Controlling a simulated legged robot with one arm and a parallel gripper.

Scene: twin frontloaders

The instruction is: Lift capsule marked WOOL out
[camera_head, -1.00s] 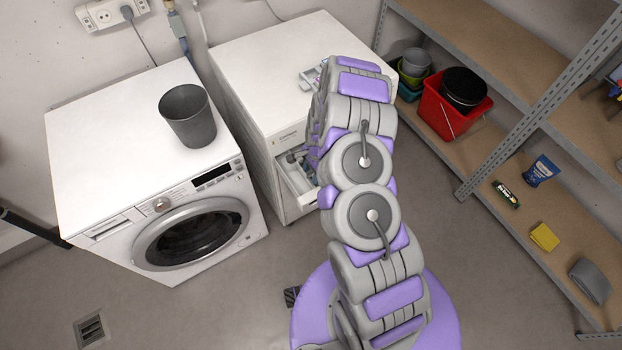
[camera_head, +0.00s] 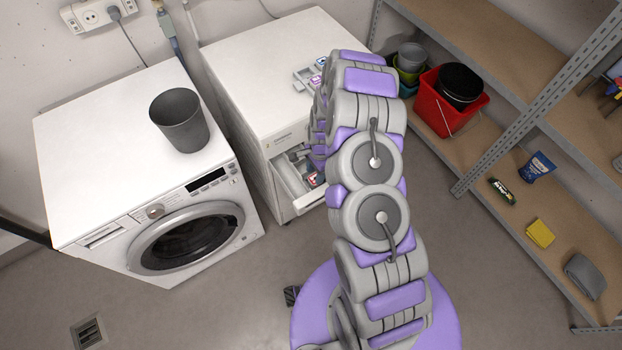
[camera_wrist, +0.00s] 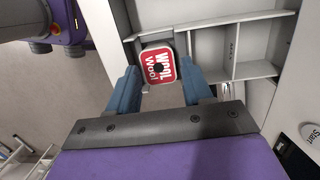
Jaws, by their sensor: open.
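The capsule marked WOOL (camera_wrist: 158,66) shows in the wrist view as a square with rounded corners and a red and white label. It sits in an end compartment of the open white drawer (camera_wrist: 255,70). My gripper (camera_wrist: 162,88) is open, with one blue finger on each side of the capsule's near part; I cannot tell whether they touch it. In the head view the drawer (camera_head: 294,188) sticks out of the front of the right-hand white machine (camera_head: 262,70), and a small red patch shows inside it.
A grey tray with small coloured capsules (camera_head: 306,78) lies on the right-hand machine, partly behind my arm. A grey bin (camera_head: 180,120) stands on the washing machine (camera_head: 90,160) at left. Shelves (camera_head: 520,170) with a red bucket (camera_head: 437,108) stand at right. Other drawer compartments look empty.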

